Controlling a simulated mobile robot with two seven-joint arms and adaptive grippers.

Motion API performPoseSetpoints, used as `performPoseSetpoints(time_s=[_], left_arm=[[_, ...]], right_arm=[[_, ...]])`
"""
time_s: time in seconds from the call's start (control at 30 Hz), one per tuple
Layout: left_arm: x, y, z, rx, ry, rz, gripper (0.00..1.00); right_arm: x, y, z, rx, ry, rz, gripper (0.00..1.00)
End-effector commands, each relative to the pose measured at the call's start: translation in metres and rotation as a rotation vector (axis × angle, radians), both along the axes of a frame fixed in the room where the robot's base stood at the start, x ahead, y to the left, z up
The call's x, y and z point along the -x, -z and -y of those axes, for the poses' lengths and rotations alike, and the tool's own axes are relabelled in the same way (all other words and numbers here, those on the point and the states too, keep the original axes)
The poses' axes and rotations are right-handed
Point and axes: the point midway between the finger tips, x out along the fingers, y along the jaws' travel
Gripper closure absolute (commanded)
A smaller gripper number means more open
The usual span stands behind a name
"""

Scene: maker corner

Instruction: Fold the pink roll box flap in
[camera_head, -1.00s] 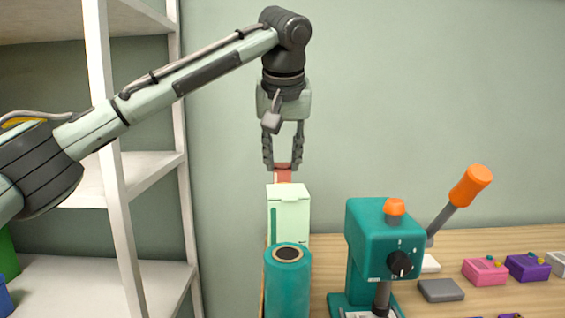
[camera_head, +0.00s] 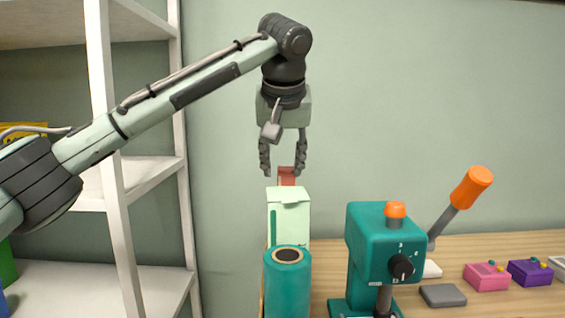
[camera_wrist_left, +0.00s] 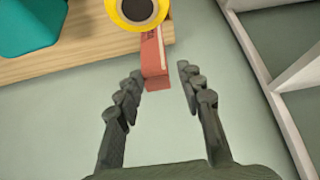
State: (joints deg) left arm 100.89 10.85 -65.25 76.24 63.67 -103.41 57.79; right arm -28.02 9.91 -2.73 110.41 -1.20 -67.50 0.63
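A salmon-pink piece (camera_head: 287,176), which looks like the pink roll box or its flap, shows just above and behind a mint-green box (camera_head: 289,222) that hides its lower part. In the left wrist view the pink piece (camera_wrist_left: 155,60) reaches past the table edge, its end lying between the fingertips. My left gripper (camera_head: 283,170) points down, open and empty, with its fingers on either side of the pink piece. In the wrist view the left gripper (camera_wrist_left: 158,88) shows gaps on both sides of it. My right gripper is not in view.
A teal roll (camera_head: 287,280) stands in front of the mint box. A teal press (camera_head: 384,250) with an orange-tipped lever is to the right. Small pink (camera_head: 487,277) and purple (camera_head: 529,272) boxes lie farther right. White shelves (camera_head: 150,180) stand left. A yellow roll (camera_wrist_left: 140,12) borders the pink piece.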

Motion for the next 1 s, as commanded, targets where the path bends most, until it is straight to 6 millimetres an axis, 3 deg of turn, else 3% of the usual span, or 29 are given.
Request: performPoseSetpoints(time_s=[0.17,0.63,1.0], left_arm=[[0.006,-0.010,0.001,0.000,0.001,0.002,0.62],[0.055,-0.087,0.001,0.001,0.001,0.003,0.62],[0.065,-0.101,0.000,0.000,0.000,-0.001,0.62]], right_arm=[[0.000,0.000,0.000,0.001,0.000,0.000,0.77],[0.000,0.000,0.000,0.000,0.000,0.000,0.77],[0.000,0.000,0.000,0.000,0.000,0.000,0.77]])
